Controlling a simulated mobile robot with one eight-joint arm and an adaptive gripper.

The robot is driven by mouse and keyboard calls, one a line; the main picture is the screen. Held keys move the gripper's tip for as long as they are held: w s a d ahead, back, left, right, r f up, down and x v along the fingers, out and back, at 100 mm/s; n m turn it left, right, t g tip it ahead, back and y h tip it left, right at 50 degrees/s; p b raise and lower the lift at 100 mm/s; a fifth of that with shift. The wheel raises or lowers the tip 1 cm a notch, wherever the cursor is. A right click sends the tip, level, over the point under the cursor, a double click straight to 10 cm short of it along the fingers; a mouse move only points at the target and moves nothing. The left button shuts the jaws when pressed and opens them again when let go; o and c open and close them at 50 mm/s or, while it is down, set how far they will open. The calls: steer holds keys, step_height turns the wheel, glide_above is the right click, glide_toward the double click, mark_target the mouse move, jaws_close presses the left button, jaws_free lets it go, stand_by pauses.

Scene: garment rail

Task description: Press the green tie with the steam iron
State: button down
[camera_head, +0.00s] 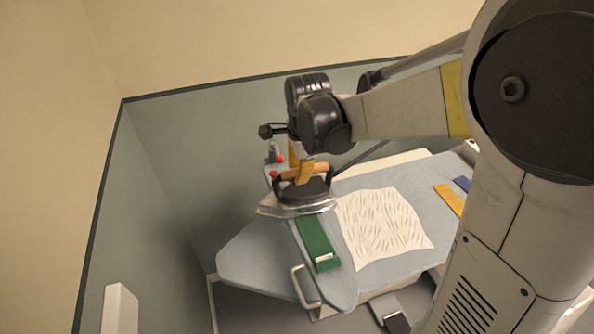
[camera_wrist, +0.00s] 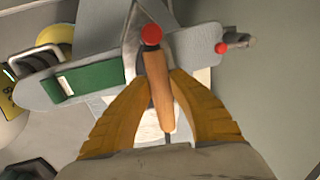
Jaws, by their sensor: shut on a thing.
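My gripper (camera_head: 303,170) is shut on the wooden handle of the steam iron (camera_head: 303,190), which has a dark body and a shiny metal base. In the wrist view the handle (camera_wrist: 157,90) stands between my two yellow fingers. The green tie (camera_head: 317,240) lies along a narrow grey-blue board, with a pale band near its front end. The iron is over the far end of the tie and hides that part. I cannot tell whether its base touches. The tie also shows in the wrist view (camera_wrist: 88,78), left of the handle.
A white patterned cloth (camera_head: 383,225) lies on the wide grey-blue ironing board (camera_head: 250,255), right of the tie. A yellow strip (camera_head: 449,199) and a blue strip (camera_head: 462,184) lie farther right. A metal loop handle (camera_head: 304,287) stands at the front edge. Walls are close behind.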

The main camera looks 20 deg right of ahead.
steer(key=shift+w, duration=1)
steer(key=shift+r, duration=0.15)
steer(key=w+p+v, duration=0.1)
steer(key=p+v, duration=0.3)
steer(key=v, duration=0.2)
steer(key=shift+w+r+p, duration=0.2)
steer(key=shift+r+p, duration=0.15)
steer(key=shift+r, duration=0.1)
